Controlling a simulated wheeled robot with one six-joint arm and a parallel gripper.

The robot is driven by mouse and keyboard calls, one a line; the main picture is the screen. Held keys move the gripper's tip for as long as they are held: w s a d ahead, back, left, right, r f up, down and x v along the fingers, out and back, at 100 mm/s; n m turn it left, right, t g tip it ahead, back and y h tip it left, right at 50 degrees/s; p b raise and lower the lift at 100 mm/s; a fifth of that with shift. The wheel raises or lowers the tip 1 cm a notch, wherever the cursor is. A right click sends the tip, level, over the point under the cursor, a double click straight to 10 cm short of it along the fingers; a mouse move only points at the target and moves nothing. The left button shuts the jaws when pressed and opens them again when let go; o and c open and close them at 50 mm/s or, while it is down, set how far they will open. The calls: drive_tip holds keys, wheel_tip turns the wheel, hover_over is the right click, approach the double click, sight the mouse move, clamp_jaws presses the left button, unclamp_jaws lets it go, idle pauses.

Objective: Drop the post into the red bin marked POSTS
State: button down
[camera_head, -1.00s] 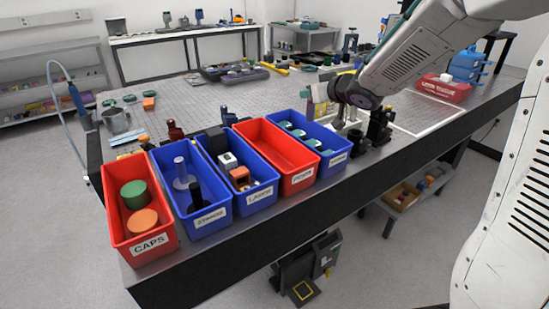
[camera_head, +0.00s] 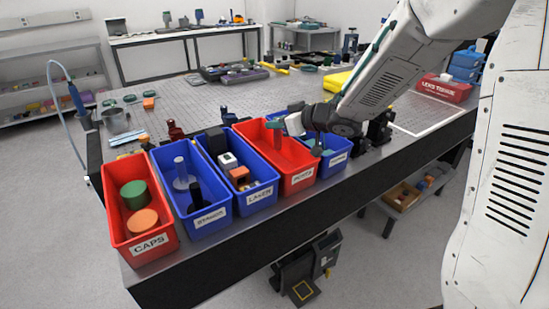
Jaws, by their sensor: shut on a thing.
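The red bin marked POSTS (camera_head: 299,178) stands in the row on the front of the bench, between the blue LASER bin and another blue bin. Its visible inside looks empty. My gripper (camera_head: 286,126) reaches in from the right over the far part of this bin. It is shut on the post (camera_head: 277,126), a small piece with a teal top and a darker stem that points down. The post appears above the bin floor; whether its lower end is below the rim I cannot tell.
The blue LASER bin (camera_head: 262,197) stands left of the red bin. Further left are the blue STANDS bin (camera_head: 211,218) and the red CAPS bin (camera_head: 150,247). A blue bin (camera_head: 338,160) to the right is partly hidden by my arm. Dark mounts (camera_head: 380,130) stand behind my wrist.

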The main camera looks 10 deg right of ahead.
drive_tip(key=shift+f, duration=0.25)
drive_tip(key=c, duration=1.1)
unclamp_jaws()
drive_tip(key=shift+c, duration=0.2)
drive_tip(key=v, duration=0.8)
